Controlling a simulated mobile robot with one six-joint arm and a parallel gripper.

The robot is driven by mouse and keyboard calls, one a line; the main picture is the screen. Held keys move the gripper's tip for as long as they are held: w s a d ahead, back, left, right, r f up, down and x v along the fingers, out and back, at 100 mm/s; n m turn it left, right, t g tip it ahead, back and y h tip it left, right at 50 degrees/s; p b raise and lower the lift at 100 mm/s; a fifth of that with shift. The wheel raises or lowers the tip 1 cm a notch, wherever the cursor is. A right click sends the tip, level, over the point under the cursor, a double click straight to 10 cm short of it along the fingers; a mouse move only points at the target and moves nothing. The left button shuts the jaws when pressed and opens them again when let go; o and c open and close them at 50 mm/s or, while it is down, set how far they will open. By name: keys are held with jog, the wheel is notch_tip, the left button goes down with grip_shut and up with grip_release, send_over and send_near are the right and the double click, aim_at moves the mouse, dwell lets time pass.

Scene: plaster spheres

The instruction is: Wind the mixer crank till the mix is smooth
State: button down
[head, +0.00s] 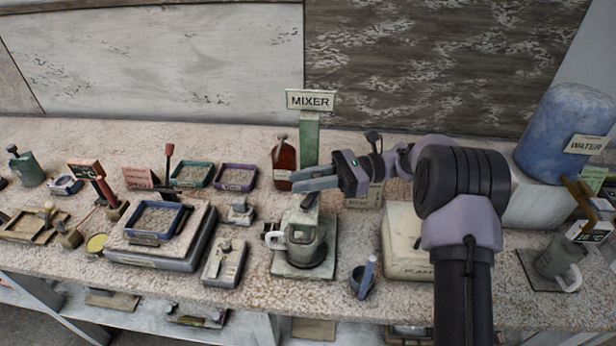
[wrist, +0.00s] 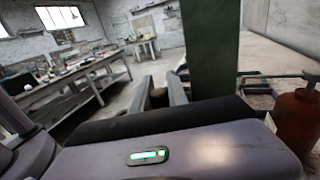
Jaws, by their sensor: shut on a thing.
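The mixer stands mid-bench, with a green post (head: 309,140) under a sign (head: 310,100) reading MIXER. My gripper (head: 300,179) reaches in from the right, fingers pointing left, above the mug and in front of the post. It is shut on what appears to be the crank handle, mostly hidden by the fingers. A grey crank part (head: 309,201) shows just below them. In the wrist view, my fingers (wrist: 161,92) are beside the green post (wrist: 213,55).
A red-brown bottle (head: 284,163) stands close behind left of my gripper; it also shows in the wrist view (wrist: 298,122). A blue cup (head: 362,280) and a pale plaster box (head: 405,255) stand to the right. Trays and a scale-like stand (head: 160,252) fill the left.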

jog(key=shift+a+n+g+h, duration=0.25)
jog(key=shift+n+g, duration=0.25)
jog(key=shift+g, duration=0.3)
jog(key=c, duration=1.3)
grip_release()
jog(key=shift+s+d+r, duration=0.1)
jog(key=shift+s, duration=0.05)
